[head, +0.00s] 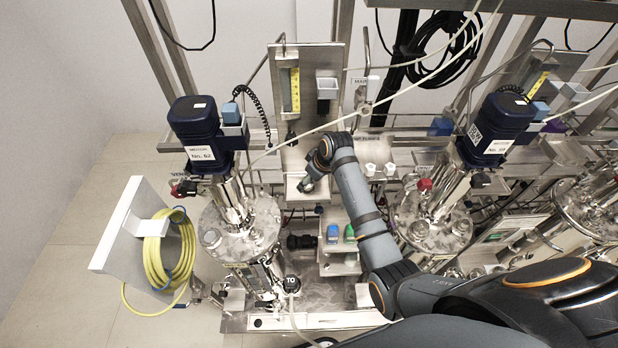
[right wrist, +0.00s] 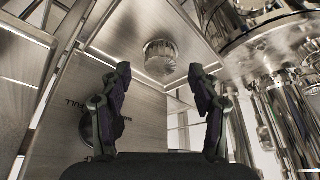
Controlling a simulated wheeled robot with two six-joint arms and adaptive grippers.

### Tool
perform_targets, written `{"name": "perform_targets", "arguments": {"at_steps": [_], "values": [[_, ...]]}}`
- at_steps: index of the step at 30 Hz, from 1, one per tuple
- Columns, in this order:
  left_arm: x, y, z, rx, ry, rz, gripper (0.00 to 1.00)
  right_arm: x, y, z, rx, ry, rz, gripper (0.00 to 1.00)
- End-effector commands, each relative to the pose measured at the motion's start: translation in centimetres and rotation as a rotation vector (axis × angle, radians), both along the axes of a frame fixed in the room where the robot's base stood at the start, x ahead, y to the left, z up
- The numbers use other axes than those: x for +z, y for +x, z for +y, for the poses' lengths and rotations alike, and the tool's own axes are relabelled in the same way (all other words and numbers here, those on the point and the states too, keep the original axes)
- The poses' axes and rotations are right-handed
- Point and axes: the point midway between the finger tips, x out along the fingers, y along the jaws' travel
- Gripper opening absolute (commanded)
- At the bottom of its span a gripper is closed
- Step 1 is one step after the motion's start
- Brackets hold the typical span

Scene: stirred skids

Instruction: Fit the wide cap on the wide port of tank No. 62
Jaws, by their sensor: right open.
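Tank No. 62 (head: 238,228) stands at left centre in the head view, with a steel lid under a dark blue motor (head: 196,124) labelled No. 62. Several fittings sit on its lid; I cannot tell which is the wide port. My right gripper (head: 306,185) is at a steel shelf right of the tank. In the right wrist view the gripper (right wrist: 158,74) is open and empty. A round metal cap with a ridged side (right wrist: 160,56) sits on a steel surface just beyond the fingertips, apart from them. I cannot confirm it is the wide cap. My left gripper is not in view.
A yellow hose coil (head: 168,250) hangs on a white panel (head: 122,222) left of the tank. A second tank (head: 434,222) stands to the right. Small blue and green items (head: 340,233) sit on a lower shelf. A pale cable crosses above my right arm.

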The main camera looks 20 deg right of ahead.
Motion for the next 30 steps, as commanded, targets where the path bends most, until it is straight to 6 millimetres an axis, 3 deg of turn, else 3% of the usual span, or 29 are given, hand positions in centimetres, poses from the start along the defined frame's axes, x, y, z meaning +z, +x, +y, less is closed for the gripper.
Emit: {"name": "perform_targets", "arguments": {"at_steps": [6, 14, 27, 30], "values": [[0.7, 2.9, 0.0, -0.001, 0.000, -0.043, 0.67, -1.6, 0.7, 0.4, 0.000, 0.001, -0.002, 0.62], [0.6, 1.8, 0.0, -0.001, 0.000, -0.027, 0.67, -1.8, 0.7, 0.4, 0.000, 0.000, -0.002, 0.62], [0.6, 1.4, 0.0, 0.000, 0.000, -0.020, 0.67, -1.8, 0.7, 0.4, 0.000, 0.000, -0.001, 0.02], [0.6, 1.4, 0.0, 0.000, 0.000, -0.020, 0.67, -1.8, 0.7, 0.4, 0.000, 0.000, -0.002, 0.02]]}}
